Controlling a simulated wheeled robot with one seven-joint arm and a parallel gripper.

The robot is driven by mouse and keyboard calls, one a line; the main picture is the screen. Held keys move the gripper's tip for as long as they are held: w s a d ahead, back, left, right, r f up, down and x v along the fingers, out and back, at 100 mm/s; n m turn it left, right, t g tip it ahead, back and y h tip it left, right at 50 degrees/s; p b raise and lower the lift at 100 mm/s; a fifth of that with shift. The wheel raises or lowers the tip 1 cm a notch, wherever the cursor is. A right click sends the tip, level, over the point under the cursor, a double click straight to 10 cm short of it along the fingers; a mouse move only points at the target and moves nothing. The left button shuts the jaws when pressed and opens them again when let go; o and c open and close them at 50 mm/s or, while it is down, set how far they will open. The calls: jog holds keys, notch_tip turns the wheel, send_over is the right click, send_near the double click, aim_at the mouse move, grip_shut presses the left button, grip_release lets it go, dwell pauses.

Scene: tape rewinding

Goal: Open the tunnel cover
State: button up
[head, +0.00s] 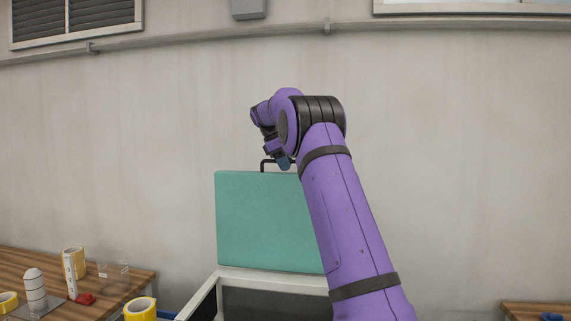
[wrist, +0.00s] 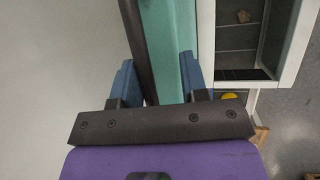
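The teal tunnel cover (head: 265,222) stands raised, nearly upright, at the back of a white-framed box (head: 272,280). A black handle (head: 263,164) sticks up from its top edge. My gripper (head: 284,163) is at this handle, partly hidden behind my arm. In the wrist view, the blue fingers of my gripper (wrist: 158,75) are spread apart. The dark handle bar (wrist: 137,42) passes between them, with gaps showing. The teal cover (wrist: 170,40) runs beside the bar. The white frame of the open box (wrist: 205,40) is to its right.
A wooden table (head: 125,283) at lower left holds yellow tape rolls (head: 140,308), a striped white cylinder (head: 36,288) and a red piece (head: 86,299). Another wooden surface (head: 535,309) shows at lower right. A bare wall (head: 450,150) stands behind the cover.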

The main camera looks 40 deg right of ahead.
jog(key=v, duration=1)
jog(key=shift+a+r, duration=0.2)
jog(key=shift+r, duration=0.15)
jog(key=shift+w, duration=0.15)
